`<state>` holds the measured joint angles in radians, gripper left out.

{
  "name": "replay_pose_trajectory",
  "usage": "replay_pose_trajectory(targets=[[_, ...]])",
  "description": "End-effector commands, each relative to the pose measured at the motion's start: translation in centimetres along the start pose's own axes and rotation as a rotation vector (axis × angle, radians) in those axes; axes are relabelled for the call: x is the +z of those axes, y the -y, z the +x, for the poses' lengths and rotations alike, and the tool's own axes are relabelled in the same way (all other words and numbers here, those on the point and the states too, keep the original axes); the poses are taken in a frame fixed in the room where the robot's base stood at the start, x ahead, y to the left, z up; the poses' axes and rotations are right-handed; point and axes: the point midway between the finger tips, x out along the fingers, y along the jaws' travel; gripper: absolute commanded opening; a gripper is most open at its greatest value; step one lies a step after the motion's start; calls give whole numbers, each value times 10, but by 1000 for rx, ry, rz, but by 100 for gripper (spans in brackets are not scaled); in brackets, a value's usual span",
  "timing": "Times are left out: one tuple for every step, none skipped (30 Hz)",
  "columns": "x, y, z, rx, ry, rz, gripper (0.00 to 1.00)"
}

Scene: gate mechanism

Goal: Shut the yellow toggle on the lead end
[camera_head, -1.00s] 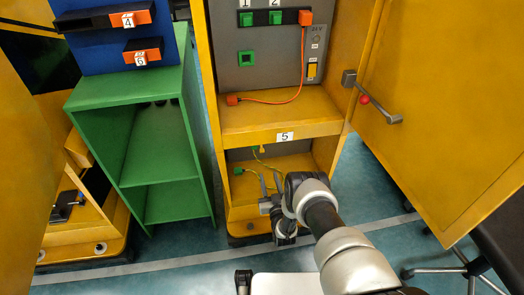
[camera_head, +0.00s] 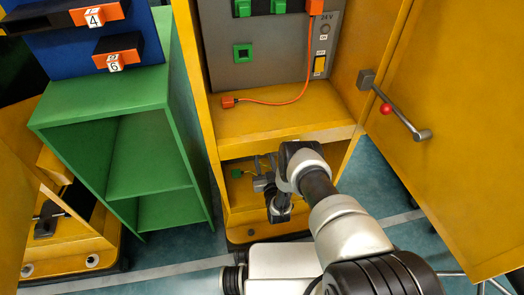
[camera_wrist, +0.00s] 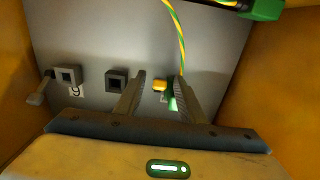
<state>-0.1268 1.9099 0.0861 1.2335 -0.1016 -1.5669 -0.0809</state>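The yellow toggle (camera_wrist: 160,85) shows in the wrist view between my fingertips, on the green end (camera_wrist: 172,103) of a yellow-green lead (camera_wrist: 177,30). The green end is partly hidden by the right finger; I cannot tell whether that finger touches it. My gripper (camera_wrist: 160,78) is open around the toggle, with a gap on the left finger's side. In the head view my gripper (camera_head: 265,168) reaches into the lower compartment of the yellow cabinet (camera_head: 255,125), and my arm hides the toggle.
The wrist view shows a dark square socket (camera_wrist: 117,80) left of my fingers, another socket (camera_wrist: 67,76) with a grey lever, and a second green plug (camera_wrist: 262,8) at upper right. Yellow walls close in on both sides. The open cabinet door (camera_head: 450,120) stands at right, green shelves (camera_head: 150,150) at left.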

Motion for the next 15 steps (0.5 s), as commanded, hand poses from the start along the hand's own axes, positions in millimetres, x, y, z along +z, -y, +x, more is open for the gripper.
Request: replay_pose_trajectory(targets=[[0, 0, -1, 0, 1, 0, 36], [0, 0, -1, 0, 0, 0, 36], [0, 0, -1, 0, 0, 0, 36], [0, 0, -1, 0, 0, 0, 36], [0, 0, -1, 0, 0, 0, 36], [0, 0, -1, 0, 0, 0, 36], [0, 0, -1, 0, 0, 0, 36], [0, 0, -1, 0, 0, 0, 36], [0, 0, -1, 0, 0, 0, 29], [0, 0, -1, 0, 0, 0, 24], [0, 0, 0, 0, 0, 0, 19], [0, 0, -1, 0, 0, 0, 12], [0, 0, 0, 0, 0, 0, 7], [0, 0, 0, 0, 0, 0, 2], [0, 0, 0, 0, 0, 0, 0]])
